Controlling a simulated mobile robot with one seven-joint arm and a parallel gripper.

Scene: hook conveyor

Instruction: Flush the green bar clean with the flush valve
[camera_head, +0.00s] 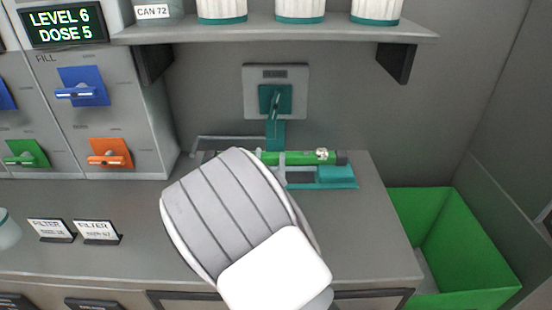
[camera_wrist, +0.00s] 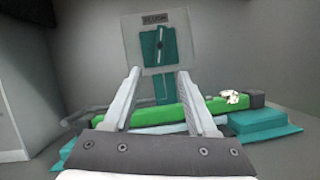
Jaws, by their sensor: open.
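The green bar (camera_head: 300,158) lies level in a teal holder (camera_head: 337,177) on the counter; the bar also shows in the wrist view (camera_wrist: 195,112). A pale clump (camera_wrist: 232,97) sits on the bar near its dark right end. My arm hides the bar's left part in the head view.
A shelf (camera_head: 350,29) with white canisters overhangs the valve. A green bin (camera_head: 459,240) stands at the right of the counter. On the left are dispensers with blue, green and orange handles, and two filter signs (camera_head: 97,231). The counter's right front is clear.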

